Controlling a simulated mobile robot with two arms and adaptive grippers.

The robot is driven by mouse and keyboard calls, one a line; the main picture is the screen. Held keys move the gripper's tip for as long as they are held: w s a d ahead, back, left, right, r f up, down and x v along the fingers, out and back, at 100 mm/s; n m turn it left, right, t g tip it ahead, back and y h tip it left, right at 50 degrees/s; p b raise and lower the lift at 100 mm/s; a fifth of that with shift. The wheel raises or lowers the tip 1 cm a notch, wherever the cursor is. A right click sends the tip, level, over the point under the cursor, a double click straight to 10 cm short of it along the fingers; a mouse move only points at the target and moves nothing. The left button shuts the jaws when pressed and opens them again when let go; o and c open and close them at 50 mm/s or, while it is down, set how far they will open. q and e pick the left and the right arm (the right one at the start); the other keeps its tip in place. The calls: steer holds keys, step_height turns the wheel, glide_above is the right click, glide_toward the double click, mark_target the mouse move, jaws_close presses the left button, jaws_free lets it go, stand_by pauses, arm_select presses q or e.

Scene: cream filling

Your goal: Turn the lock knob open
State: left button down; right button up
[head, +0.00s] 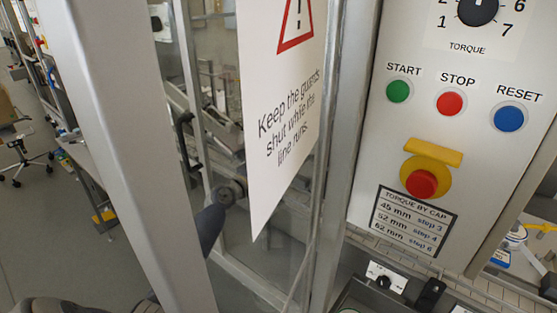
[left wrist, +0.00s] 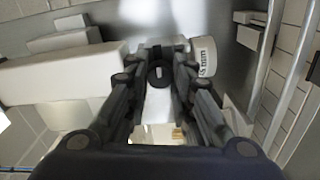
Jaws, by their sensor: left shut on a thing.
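In the left wrist view a dark round knob (left wrist: 159,78) with a small pale mark sits on a white surface. The fingertips of my left gripper (left wrist: 160,64) are on both sides of it, shut on it. In the head view part of my left arm shows at the lower left, and a dark piece of it by the warning sign; the fingertips cannot be made out there. How far the knob is turned cannot be told. My right gripper is in neither view.
The warning sign (head: 284,110) hangs before the clear guard, beside a grey post (head: 125,130). A control panel (head: 375,150) with several buttons is at the right. A white plate with a small dark knob (head: 383,281) lies below it. A white cap (left wrist: 204,56) stands near my fingers.

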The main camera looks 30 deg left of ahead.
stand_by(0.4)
arm_select(q)
steer(key=c, duration=1.4)
jaws_free()
steer(key=shift+o, duration=0.2)
steer(key=s, duration=1.2)
steer(key=shift+a, duration=0.45)
steer(key=shift+f, duration=0.1)
